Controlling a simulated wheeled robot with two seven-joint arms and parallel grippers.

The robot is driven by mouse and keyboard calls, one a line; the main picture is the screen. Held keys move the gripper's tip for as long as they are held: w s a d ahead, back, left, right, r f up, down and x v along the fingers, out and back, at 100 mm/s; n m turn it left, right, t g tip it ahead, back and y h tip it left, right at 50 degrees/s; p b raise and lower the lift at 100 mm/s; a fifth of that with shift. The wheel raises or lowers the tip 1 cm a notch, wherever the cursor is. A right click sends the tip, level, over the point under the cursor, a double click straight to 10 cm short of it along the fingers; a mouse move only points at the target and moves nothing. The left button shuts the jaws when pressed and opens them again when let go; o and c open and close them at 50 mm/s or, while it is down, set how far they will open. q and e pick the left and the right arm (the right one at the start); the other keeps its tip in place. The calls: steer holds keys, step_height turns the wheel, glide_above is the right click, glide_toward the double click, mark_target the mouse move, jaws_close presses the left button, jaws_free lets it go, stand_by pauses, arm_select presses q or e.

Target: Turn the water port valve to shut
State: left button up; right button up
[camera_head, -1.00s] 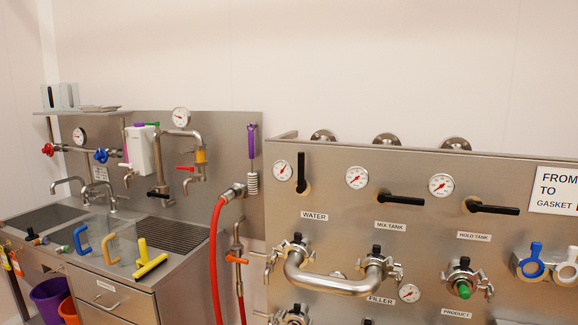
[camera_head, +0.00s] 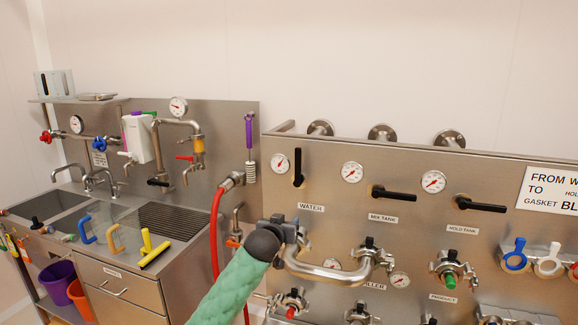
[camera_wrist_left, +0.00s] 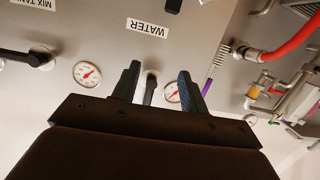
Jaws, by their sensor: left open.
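The water valve's black handle (camera_head: 298,168) points straight up above the WATER label (camera_head: 311,208) on the steel panel, beside a round gauge (camera_head: 280,163). My left gripper (camera_head: 277,226) is below the handle and label in the head view, in front of the bent pipe's left end, with my green-sleeved arm hiding part of the panel. In the left wrist view the gripper (camera_wrist_left: 158,78) is open, its two dark fingers apart. The water handle (camera_wrist_left: 150,90) shows between them in the picture, partly hidden by the gripper body; I cannot tell its depth. My right gripper is not in view.
The mix tank handle (camera_head: 394,194) and hold tank handle (camera_head: 481,204) lie roughly level to the right. A bent steel pipe (camera_head: 325,274) juts out below. A red hose (camera_head: 216,235) hangs left of the panel, near a sink bench.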

arm_select(q)
steer(key=t+h+p, duration=0.1)
steer(key=t+p, duration=0.1)
glide_toward(298, 161)
steer(key=w, duration=0.2)
steer(key=shift+m, duration=0.3)
steer(key=shift+b+x, duration=0.6)
steer(key=shift+x, duration=3.9)
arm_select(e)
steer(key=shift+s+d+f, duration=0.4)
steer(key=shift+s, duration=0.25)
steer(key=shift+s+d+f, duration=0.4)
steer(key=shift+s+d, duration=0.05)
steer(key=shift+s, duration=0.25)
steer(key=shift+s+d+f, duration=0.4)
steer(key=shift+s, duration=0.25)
arm_select(q)
steer(key=shift+d, duration=0.1)
jaws_close()
steer(key=shift+d, duration=0.15)
